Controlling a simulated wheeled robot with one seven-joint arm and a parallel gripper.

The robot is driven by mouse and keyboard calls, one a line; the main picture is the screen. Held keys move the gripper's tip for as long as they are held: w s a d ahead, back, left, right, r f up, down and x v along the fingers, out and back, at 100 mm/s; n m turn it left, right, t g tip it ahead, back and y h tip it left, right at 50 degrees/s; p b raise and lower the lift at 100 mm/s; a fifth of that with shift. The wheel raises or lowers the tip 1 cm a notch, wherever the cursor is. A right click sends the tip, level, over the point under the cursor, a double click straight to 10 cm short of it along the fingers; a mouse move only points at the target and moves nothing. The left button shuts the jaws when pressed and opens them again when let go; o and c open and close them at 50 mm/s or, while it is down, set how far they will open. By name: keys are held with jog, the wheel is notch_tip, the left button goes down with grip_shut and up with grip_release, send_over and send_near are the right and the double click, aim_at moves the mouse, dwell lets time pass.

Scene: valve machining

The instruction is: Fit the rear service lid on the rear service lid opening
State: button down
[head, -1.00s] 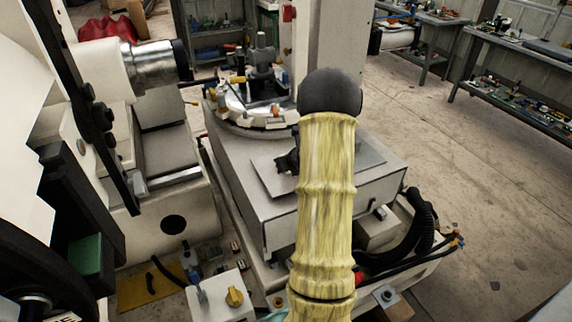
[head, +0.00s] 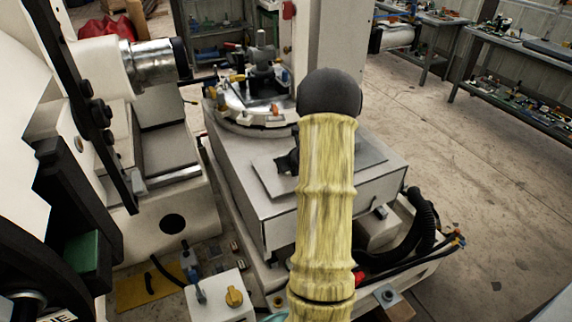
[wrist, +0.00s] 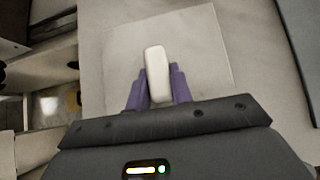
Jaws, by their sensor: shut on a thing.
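The flat pale square plate, which looks like the rear service lid (head: 266,178), lies on or just over the top of the grey machine housing (head: 330,205). In the wrist view the plate (wrist: 122,50) shows with a rounded white bar over its middle. My gripper (wrist: 158,84) has purple fingers shut on both sides of this bar, apparently the lid's grip. In the head view my gripper (head: 287,163) is a small dark shape at the plate, mostly behind my yellow arm. The rear service lid opening is not visible. I cannot tell whether the plate is seated.
A round fixture table (head: 255,108) with clamps stands behind the housing. A metal spindle (head: 158,62) is at the upper left. Black hoses (head: 420,225) run at the housing's right. A white box with a yellow knob (head: 234,297) is in front. Floor at right is mostly clear.

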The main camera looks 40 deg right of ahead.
jog(key=shift+f+b, duration=0.6)
jog(key=shift+b, duration=0.1)
jog(key=c, duration=1.2)
grip_release()
jog(key=shift+o, duration=0.2)
jog(key=p+v, duration=0.2)
jog(key=v, duration=1.5)
jog(key=shift+r, duration=0.2)
jog(key=shift+s+a, duration=0.1)
